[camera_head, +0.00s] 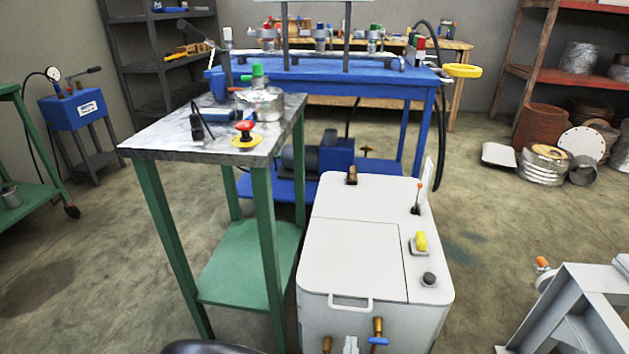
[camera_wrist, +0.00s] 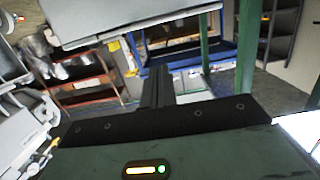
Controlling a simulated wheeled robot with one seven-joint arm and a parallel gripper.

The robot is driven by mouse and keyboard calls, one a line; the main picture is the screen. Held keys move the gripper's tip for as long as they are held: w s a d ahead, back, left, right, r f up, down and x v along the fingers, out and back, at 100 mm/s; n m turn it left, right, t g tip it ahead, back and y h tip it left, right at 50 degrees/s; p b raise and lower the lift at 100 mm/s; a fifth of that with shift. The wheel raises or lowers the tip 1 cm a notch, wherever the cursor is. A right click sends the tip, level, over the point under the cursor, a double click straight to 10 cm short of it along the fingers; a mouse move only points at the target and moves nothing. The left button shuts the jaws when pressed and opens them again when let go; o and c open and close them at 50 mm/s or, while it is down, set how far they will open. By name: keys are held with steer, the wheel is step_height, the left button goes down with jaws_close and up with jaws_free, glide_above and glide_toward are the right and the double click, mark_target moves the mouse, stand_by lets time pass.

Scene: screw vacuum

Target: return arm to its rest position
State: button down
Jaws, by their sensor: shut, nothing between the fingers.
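My gripper (camera_wrist: 157,84) shows in the wrist view as dark fingers close together, shut, with nothing held. The dark palm edge and the body of the wrist fill the lower part of that view. The fingers point toward open room, with the blue-framed bench (camera_wrist: 190,55) beyond them, and touch nothing that I can see. In the head view the gripper is not visible. Only a dark rounded shape shows at the bottom edge there, and I cannot tell what it is.
A green-legged table (camera_head: 165,138) with a red-knobbed part (camera_head: 244,128) stands left of a white cabinet (camera_head: 350,238). A blue bench (camera_head: 390,78) is behind. A grey frame (camera_head: 575,310) stands at lower right. Floor is clear between the cabinet and that frame.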

steer(key=s+a+r+g+y, duration=0.2)
steer(key=a+r+g+y, duration=0.1)
steer(key=a+g, duration=0.55)
step_height(320, 180, up, 10)
steer(key=s+a+n+g+y, duration=0.1)
steer(key=s+n+g+y, duration=0.2)
steer(key=g, duration=0.2)
steer(key=s+d+r+n+g+h+p, duration=0.1)
steer(key=s+d+r+n, duration=0.3)
steer(key=d+r, duration=0.4)
steer(key=s+d+r+n+g+h+p, duration=0.1)
steer(key=s+d+r+n+g, duration=0.2)
steer(key=d+r, duration=0.4)
step_height(320, 180, up, 26)
steer(key=t+p, duration=0.1)
steer(key=p, duration=2.5)
steer(key=shift+s+r, duration=0.2)
steer(key=shift+r, duration=0.05)
steer(key=shift+a+t, duration=0.1)
steer(key=shift+t, duration=0.15)
